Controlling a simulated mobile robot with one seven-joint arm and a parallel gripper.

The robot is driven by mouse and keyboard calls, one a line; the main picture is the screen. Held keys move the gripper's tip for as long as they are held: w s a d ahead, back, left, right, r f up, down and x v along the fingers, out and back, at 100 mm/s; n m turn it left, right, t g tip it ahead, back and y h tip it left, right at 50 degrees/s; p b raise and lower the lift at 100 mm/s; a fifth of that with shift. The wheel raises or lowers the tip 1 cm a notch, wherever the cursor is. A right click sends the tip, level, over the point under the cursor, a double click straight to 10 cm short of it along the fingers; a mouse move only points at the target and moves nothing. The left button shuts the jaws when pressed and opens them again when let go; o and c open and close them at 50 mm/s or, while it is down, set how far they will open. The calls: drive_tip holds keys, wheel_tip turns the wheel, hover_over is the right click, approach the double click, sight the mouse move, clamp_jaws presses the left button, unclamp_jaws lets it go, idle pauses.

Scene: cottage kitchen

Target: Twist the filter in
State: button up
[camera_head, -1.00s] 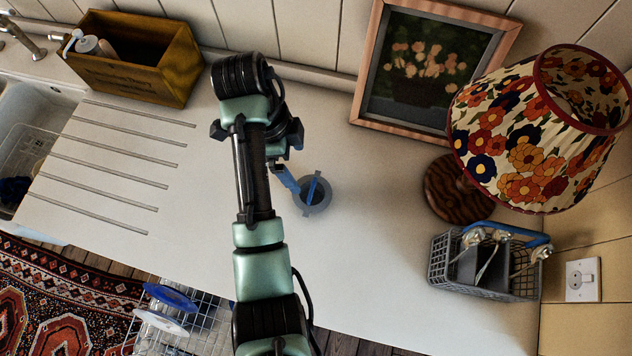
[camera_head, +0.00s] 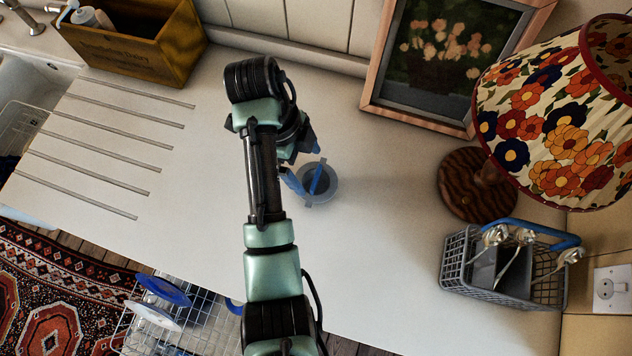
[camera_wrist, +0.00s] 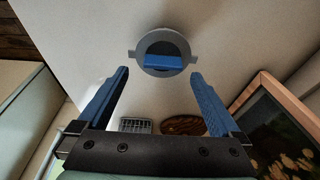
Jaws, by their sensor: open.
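The filter is a round grey piece (camera_head: 331,187) with small side tabs and a raised blue bar (camera_head: 318,179) across its dark middle. It sits at the counter surface; I cannot tell how deep it sits. In the wrist view its grey rim (camera_wrist: 165,74) and blue bar (camera_wrist: 163,62) show ahead, centred between the fingers. My gripper (camera_head: 304,167) is open and empty, with blue fingers close beside the filter in the head view. In the wrist view my gripper (camera_wrist: 160,73) has its fingers apart, on either side of the bar, not closed on it.
A floral-shaded lamp (camera_head: 560,120) and a grey cutlery basket (camera_head: 500,270) stand right. A framed picture (camera_head: 455,50) leans at the back. A wooden box (camera_head: 140,45) stands back left. A dish rack (camera_head: 165,315) is below the front edge. Counter around the filter is clear.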

sight(315, 176)
drive_tip(key=b+x, duration=0.2)
drive_tip(key=x, duration=0.1)
drive_tip(key=shift+w+d+f+b, duration=0.2)
drive_tip(key=shift+d+f+b, duration=0.05)
drive_tip(key=shift+f+b, duration=0.05)
drive_tip(key=shift+d+f+p, duration=0.15)
drive_tip(key=shift+f+p, duration=0.1)
drive_tip(key=shift+p, duration=0.3)
drive_tip(key=shift+f, duration=0.45)
clamp_jaws()
